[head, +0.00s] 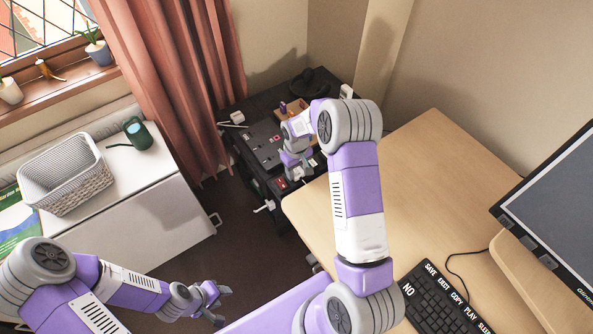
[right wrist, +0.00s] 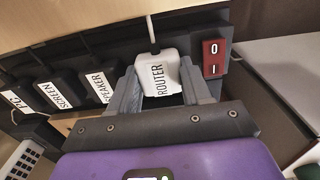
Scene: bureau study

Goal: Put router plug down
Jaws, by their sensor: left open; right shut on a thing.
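The white router plug (right wrist: 158,76), with "ROUTER" printed on it, sits between the fingers of my right gripper (right wrist: 158,92) in the right wrist view. The gripper is shut on it. A white cord runs up from the plug. Behind it is a black power strip (right wrist: 190,42) with a red rocker switch (right wrist: 214,58) to the right. I cannot tell whether the plug is seated in the strip. My left gripper (head: 215,293) is open and empty, low over the floor.
Black plugs marked SPEAKER (right wrist: 100,75), SCREEN (right wrist: 56,92) and PC (right wrist: 14,104) stand left of the router plug. A wooden desk (head: 430,160) with a keyboard (head: 440,300) is at the right. A white cabinet with a basket (head: 65,175) and green watering can (head: 137,133) is at the left.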

